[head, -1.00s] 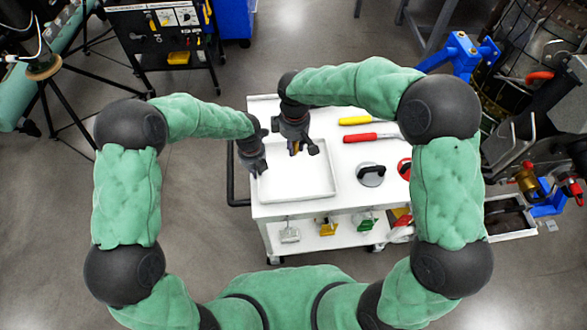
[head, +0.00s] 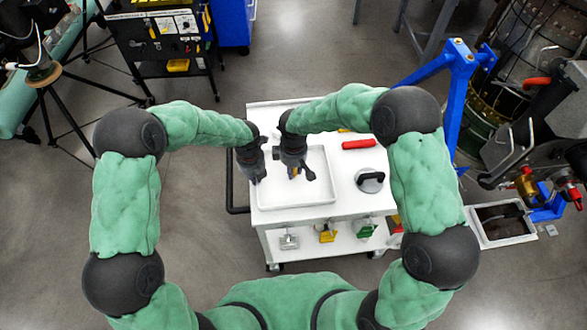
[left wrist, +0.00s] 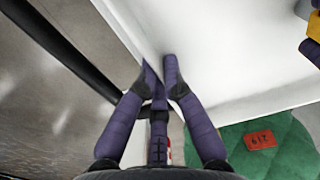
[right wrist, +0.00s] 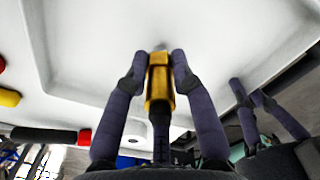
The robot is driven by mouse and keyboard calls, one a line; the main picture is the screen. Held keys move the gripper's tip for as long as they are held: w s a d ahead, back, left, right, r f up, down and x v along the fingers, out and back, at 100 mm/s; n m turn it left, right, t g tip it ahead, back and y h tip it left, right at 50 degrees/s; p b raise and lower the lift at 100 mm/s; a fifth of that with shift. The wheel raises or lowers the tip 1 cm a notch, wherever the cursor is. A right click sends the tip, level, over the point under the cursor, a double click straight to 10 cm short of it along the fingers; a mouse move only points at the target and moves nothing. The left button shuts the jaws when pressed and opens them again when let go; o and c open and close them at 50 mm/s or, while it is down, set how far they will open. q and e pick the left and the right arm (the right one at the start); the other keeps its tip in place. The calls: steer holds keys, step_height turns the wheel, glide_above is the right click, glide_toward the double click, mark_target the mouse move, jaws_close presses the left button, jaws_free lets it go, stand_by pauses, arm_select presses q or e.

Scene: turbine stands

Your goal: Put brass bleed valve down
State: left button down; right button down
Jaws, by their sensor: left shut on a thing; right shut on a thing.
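The brass bleed valve (right wrist: 159,82) is a golden hexagonal piece held between the fingers of my right gripper (right wrist: 160,70). In the head view my right gripper (head: 297,172) is over the white tray (head: 332,185), with a little of the valve (head: 293,172) showing. The valve's tip points to the tray floor; whether it touches cannot be told. My left gripper (head: 257,177) is at the tray's left edge. In the left wrist view its fingers (left wrist: 160,72) are closed at the tray's wall, apparently on the rim.
The tray lies on a white cart (head: 350,205). A red-handled tool (head: 359,144) and a round black-handled disc (head: 370,180) lie right of the tray. Several small parts, one green (head: 365,228), are on the lower shelf. A blue stand (head: 458,90) is at the right.

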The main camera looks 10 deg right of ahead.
steer(key=shift+f, duration=0.1)
steer(key=c, duration=1)
jaws_free()
steer(key=shift+c, duration=0.2)
step_height(320, 180, up, 12)
steer(key=shift+r, duration=0.15)
arm_select(q)
steer(key=c, duration=1.3)
jaws_free()
steer(key=shift+r, duration=0.1)
